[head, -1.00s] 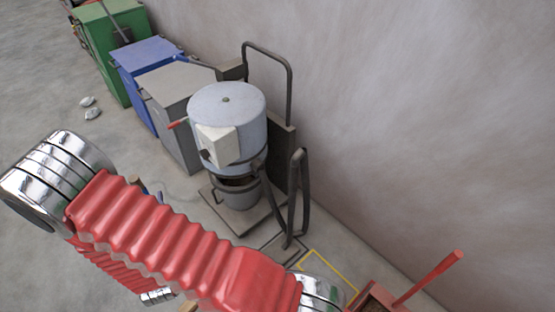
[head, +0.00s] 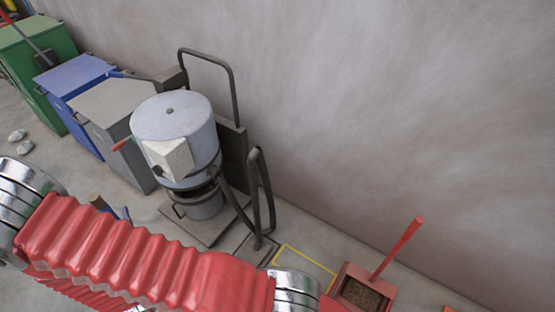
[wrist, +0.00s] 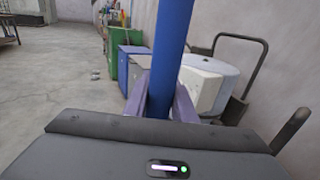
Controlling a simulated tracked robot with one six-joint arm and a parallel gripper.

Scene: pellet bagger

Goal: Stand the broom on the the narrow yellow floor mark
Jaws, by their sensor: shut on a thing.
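My gripper (wrist: 161,100) is shut on an upright blue pole (wrist: 172,50) in the wrist view, which looks like the broom's handle. The broom's lower end is not seen in the wrist view. In the head view my arm's red sleeve covers the lower left, and the gripper cannot be made out there. The yellow floor mark (head: 306,260) is a thin outline on the floor by the wall. Its near part is hidden behind my arm.
A red pan (head: 347,273) with a raised handle and brown contents stands right of the mark. The grey drum machine (head: 172,117) and a dark bent hose (head: 267,190) stand left of it. Grey (head: 113,100), blue (head: 75,75) and green (head: 35,50) bins line the wall.

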